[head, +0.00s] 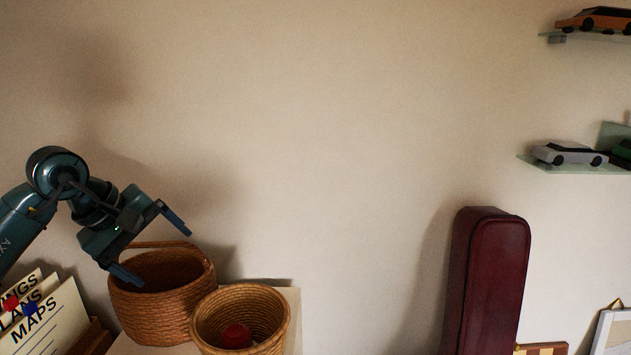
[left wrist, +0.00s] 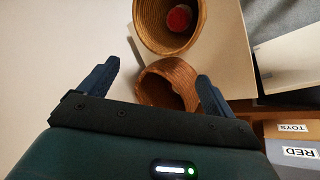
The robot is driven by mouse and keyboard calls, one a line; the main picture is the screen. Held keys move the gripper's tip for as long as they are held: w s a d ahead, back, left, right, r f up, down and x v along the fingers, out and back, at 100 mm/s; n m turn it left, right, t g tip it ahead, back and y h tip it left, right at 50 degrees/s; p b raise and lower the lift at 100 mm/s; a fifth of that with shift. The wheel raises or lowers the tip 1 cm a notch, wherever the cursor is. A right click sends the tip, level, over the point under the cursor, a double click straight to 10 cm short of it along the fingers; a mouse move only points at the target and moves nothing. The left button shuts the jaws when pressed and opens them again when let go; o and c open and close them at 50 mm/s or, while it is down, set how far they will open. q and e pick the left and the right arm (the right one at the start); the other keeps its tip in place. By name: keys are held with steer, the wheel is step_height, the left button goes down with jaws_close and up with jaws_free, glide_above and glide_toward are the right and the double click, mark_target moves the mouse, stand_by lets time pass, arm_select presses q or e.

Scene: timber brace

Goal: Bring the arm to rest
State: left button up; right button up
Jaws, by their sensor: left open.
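My left arm comes in from the left in the head view. Its gripper (head: 150,247) is open, with the two fingers apart and nothing between them. It is over or in front of a wicker basket with a handle (head: 165,312); I cannot tell how far above it is. In the left wrist view the open fingers (left wrist: 155,85) also show, with the handled basket (left wrist: 172,72) beyond and between them. My right gripper is not in view.
A second wicker basket (head: 277,318) holds a red object (head: 236,336). Folders (head: 50,322) stand at lower left. A dark red case (head: 492,280) stands at right, below a glass shelf (head: 570,168) with toy cars. The wall between is clear.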

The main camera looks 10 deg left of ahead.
arm_select(q)
steer(key=s+d+f+n+h, duration=0.2)
steer(key=d+n+h, duration=0.15)
steer(key=d, duration=0.35)
steer(key=s+d+f+n+g+h, duration=0.1)
steer(key=d+f+n+h, duration=0.2)
steer(key=d+h, duration=0.3)
steer(key=s+d+f+n+h, duration=0.2)
steer(key=d+n+h, duration=0.15)
steer(key=d, duration=0.45)
steer(key=s+a+f+m+t+y, duration=0.25)
steer(key=f+m+t+y, duration=0.3)
steer(key=f+m, duration=0.75)
steer(key=s+a+f+m+t+y, duration=0.2)
steer(key=s+f+m+t+y, duration=0.45)
steer(key=m, duration=1.05)
steer(key=s+f+n+g, duration=0.3)
steer(key=f, duration=0.2)
steer(key=s+d+f+n+g+y, duration=0.1)
steer(key=s+f+n+g, duration=0.2)
steer(key=f, duration=0.3)
steer(key=shift+d+n, duration=0.25)
steer(key=shift+n, duration=0.05)
